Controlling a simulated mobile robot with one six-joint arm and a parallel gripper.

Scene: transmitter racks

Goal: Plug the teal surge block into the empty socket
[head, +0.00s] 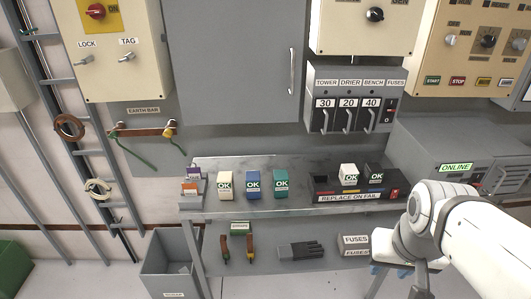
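The teal surge block (281,184), marked OK, stands upright on the grey bench shelf, at the right end of a row with a blue block (253,184) and a cream block (225,186). The dark socket base (349,197), labelled REPLACE ON FAIL, is to its right. A white block and a black block sit on the base. The base's left part (322,185) carries no block; socket detail there is too small to see. My gripper (388,271) is at the lower right, in front of the shelf and apart from the teal block. Its finger opening is unclear.
A holder with purple and orange cards (192,186) stands at the shelf's left end. Fuse units with handles (348,115) hang above the shelf. Bare shelf lies behind the blocks.

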